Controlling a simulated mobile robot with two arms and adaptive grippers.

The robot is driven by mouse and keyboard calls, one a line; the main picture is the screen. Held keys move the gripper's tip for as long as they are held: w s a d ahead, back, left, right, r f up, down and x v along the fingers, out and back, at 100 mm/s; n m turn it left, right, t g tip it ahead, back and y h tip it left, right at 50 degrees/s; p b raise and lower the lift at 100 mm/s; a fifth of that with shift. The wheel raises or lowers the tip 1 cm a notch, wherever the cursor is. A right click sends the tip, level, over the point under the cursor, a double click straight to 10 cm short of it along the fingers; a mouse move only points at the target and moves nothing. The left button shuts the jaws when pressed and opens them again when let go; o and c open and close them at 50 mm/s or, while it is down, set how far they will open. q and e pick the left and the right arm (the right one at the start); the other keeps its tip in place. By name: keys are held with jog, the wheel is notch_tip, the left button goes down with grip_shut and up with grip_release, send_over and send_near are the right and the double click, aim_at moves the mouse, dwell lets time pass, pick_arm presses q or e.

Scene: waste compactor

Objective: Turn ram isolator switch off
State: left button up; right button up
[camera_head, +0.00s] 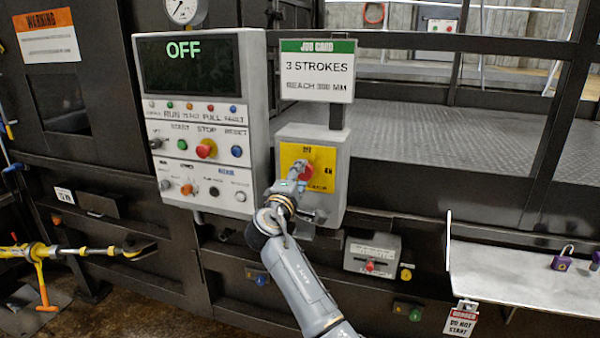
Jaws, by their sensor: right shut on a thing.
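The ram isolator is a grey box (334,193) with a yellow plate (288,153) and a red rotary handle (308,161) in the middle of the camera_head view. Small labels stand above the handle and to its right; the lettering is too blurred to read surely. My right gripper (297,180) is at the plate, shut on the red handle. The gripper and wrist hide the lower left of the plate and part of the handle, so its exact angle is unclear. My left gripper is not in view.
A control panel (257,100) with a display (188,66) reading OFF stands left of the isolator. A job card (318,72) rises above it. A pale shelf (510,276) with a purple padlock (562,259) is at right. A yellow tool (75,250) is at left.

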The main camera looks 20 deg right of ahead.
jog(key=shift+r+n, duration=0.2)
jog(key=shift+n, duration=0.4)
jog(key=shift+p, duration=0.3)
jog(key=o, duration=0.9)
jog(key=shift+o, duration=1.3)
jog(key=shift+w+d+f, duration=0.1)
jog(key=shift+f, duration=0.1)
jog(key=shift+s, duration=0.2)
jog(key=v, duration=1.1)
jog(key=shift+s+a, duration=0.25)
jog(key=shift+a, duration=0.05)
